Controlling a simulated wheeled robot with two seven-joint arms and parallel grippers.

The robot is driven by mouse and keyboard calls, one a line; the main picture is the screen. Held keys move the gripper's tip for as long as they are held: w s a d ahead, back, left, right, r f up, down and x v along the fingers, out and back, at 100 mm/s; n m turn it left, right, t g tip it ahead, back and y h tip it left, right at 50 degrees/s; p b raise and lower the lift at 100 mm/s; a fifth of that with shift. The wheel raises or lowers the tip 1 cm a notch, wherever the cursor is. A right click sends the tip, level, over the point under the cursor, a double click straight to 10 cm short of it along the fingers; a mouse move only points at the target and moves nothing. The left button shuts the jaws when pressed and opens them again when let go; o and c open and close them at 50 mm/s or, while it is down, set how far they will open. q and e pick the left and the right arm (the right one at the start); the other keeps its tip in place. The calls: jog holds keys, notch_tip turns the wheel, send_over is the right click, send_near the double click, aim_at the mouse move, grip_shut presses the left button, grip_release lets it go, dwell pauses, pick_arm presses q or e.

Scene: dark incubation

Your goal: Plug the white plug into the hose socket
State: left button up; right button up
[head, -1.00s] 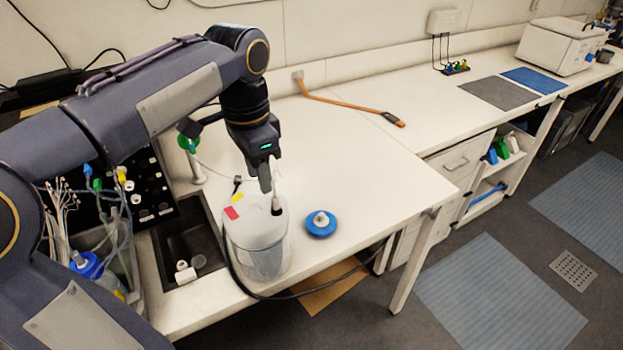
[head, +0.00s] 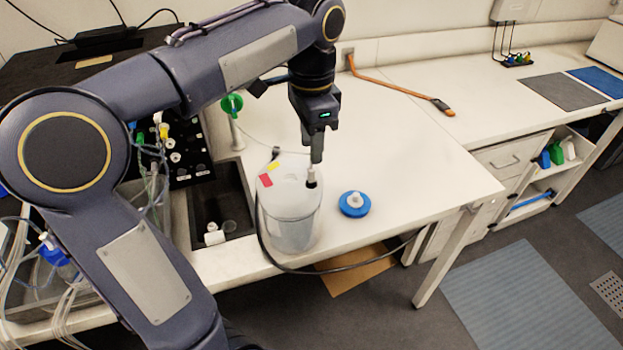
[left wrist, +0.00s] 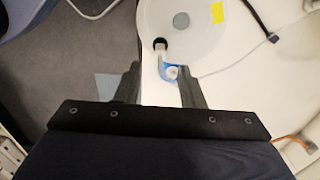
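The white plug (head: 312,172) stands upright at the black hose socket (head: 311,184) on the lid of a clear container (head: 292,231). Its lower end meets the dark ring; how deep it sits I cannot tell. In the left wrist view the plug (left wrist: 160,53) shows at the dark socket opening (left wrist: 160,43) near the lid's edge. My left gripper (head: 316,161) points down just above the plug. In the left wrist view its two fingers (left wrist: 160,76) are spread apart with nothing clasped between them. My right gripper is not in view.
A blue disc (head: 354,205) with a white knob lies right of the container. A black hose (head: 345,270) loops past the bench edge. A green-topped stand (head: 232,104) and a dark sink (head: 236,200) are left. The bench (head: 420,165) on the right is mostly clear.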

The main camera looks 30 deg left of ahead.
aim_at(311, 169)
pick_arm(q)
notch_tip(311, 169, down, 5)
jog(key=b, duration=0.3)
jog(key=shift+f, duration=0.2)
jog(key=shift+f+b, duration=0.45)
jog(key=shift+f, duration=0.1)
jog(key=shift+p, duration=0.5)
jog(key=shift+c, duration=0.2)
dwell(0.3)
grip_shut()
jog(key=shift+r, duration=0.1)
jog(key=shift+r+p, duration=2.95)
jog(key=shift+p, duration=0.15)
